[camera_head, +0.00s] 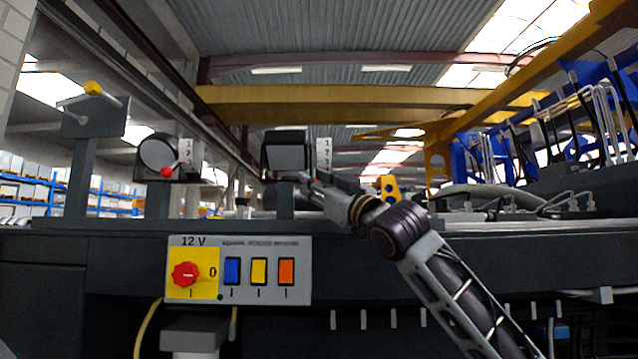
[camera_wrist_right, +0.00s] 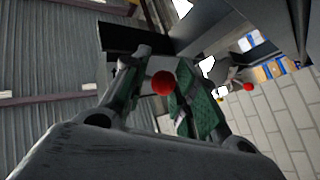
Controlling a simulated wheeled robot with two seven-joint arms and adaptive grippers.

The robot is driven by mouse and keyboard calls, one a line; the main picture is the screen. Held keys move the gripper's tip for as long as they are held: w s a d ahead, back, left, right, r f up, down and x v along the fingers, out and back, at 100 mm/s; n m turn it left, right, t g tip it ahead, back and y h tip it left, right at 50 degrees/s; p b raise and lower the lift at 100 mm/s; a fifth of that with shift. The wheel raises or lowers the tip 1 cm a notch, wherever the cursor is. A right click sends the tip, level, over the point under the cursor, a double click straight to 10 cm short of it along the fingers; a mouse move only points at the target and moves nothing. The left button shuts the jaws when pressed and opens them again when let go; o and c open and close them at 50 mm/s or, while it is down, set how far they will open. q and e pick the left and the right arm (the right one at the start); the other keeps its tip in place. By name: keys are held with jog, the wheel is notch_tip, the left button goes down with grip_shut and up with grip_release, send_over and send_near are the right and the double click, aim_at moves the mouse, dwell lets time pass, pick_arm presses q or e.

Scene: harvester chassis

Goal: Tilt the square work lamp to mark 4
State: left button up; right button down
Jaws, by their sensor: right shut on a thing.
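The square work lamp (camera_head: 286,152) stands on a post on the dark chassis, a little left of the middle of the head view. A white strip with number marks (camera_head: 324,156) is at its right side; which mark the lamp stands at cannot be told. My right gripper (camera_head: 308,182) reaches to the lower right of the lamp. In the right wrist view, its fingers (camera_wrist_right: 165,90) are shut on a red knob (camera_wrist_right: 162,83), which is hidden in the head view. My left gripper is not in view.
A round lamp (camera_head: 157,153) with its own red knob (camera_head: 167,172) stands to the left. A switch panel (camera_head: 238,270) with a red rotary switch and coloured rockers is on the front below. A yellow-tipped lever (camera_head: 93,88) is at far left. Cables (camera_head: 500,192) lie at the right.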

jog(key=c, duration=1.5)
grip_release()
jog(key=shift+w+a+f, duration=0.2)
jog(key=shift+f, duration=0.2)
jog(key=shift+o, duration=1.3)
jog(key=shift+w+a, duration=0.1)
jog(key=shift+w, duration=0.05)
jog(key=shift+w+a, duration=0.15)
jog(key=shift+w, duration=0.05)
jog(key=shift+s+r, duration=0.2)
jog(key=shift+s, duration=0.05)
jog(key=v, duration=1.2)
